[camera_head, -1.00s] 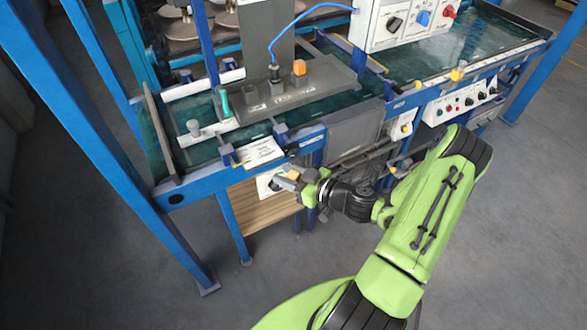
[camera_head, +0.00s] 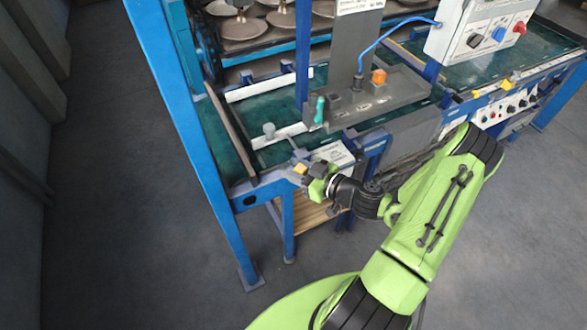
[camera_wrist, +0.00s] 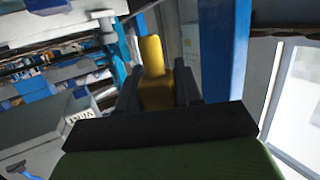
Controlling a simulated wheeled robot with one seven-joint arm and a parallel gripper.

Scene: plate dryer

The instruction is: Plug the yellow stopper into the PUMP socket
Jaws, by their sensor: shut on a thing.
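The yellow stopper (camera_wrist: 153,72) stands between my gripper's two dark fingers (camera_wrist: 158,88) in the wrist view, and they are shut on it. In the head view my gripper (camera_head: 309,172) is at the front rail of the blue frame, with a small patch of the stopper (camera_head: 300,169) showing at its tip. The grey socket block (camera_head: 400,95) lies behind and to the right of my gripper, apart from it. It carries a teal plug (camera_head: 320,109), an orange plug (camera_head: 379,76) and a plug with a blue cable (camera_head: 358,82). I cannot read which socket is PUMP.
The blue front rail (camera_head: 265,190) and a blue upright (camera_head: 190,130) stand close to my gripper's left. A control box with knobs (camera_head: 480,35) hangs at the upper right. Open floor (camera_head: 120,220) lies at the left.

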